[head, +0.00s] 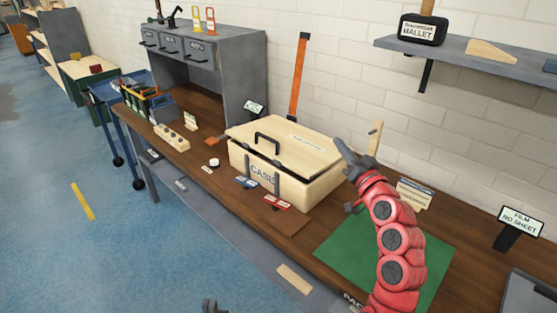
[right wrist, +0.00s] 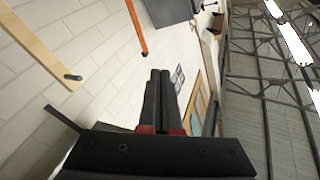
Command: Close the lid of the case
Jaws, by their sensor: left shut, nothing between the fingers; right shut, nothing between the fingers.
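The cream case (head: 270,185) stands on the wooden workbench, with CASE written on its front. Its cream lid (head: 300,145) with a black handle (head: 267,140) lies over the top. A dark gap shows between lid and body along the front and right side, so the lid is not flush. My right gripper (head: 343,153) is shut and empty, just right of the lid's right end; I cannot tell if it touches. Its fingers are together in the right wrist view (right wrist: 158,88). My left gripper (head: 212,306) is shut, low at the bottom edge, away from the case and mostly cut off.
A green mat (head: 345,255) lies right of the case, under my right arm. Small red and blue items (head: 277,202) lie before the case. A grey cabinet (head: 205,65) stands behind left. A wall shelf (head: 480,65) hangs at upper right. A film sign (head: 519,222) stands at right.

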